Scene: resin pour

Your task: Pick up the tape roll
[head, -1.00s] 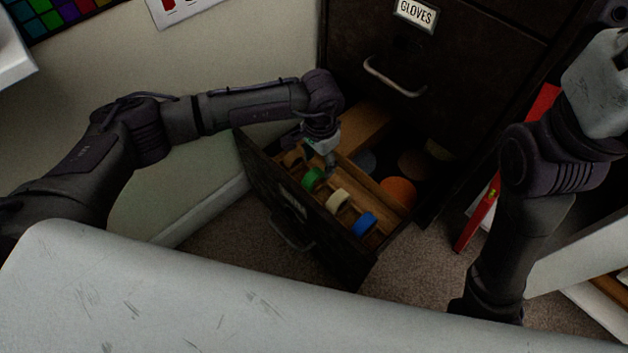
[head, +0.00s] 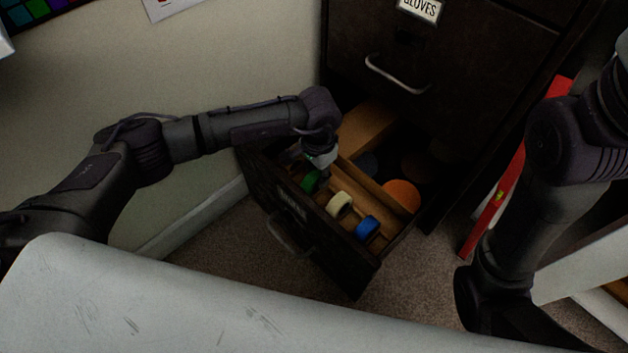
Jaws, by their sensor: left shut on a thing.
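Tape rolls stand in a row in the front compartment of an open drawer (head: 330,251): a green roll (head: 310,183), a cream roll (head: 339,204) and a blue roll (head: 367,228). My left gripper (head: 314,174) reaches down into the drawer at the green roll and is shut on it. The fingertips are small and dark and partly hidden by the wrist. The green roll is still low in the row. My right arm is at the right edge, and its gripper is out of the picture.
Behind the rolls, a wooden divider (head: 372,185) separates them from an orange disc (head: 402,194) and darker round things. The cabinet front with a handle (head: 397,76) rises behind. A red upright piece (head: 497,200) stands at the right. Carpet is clear before the drawer.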

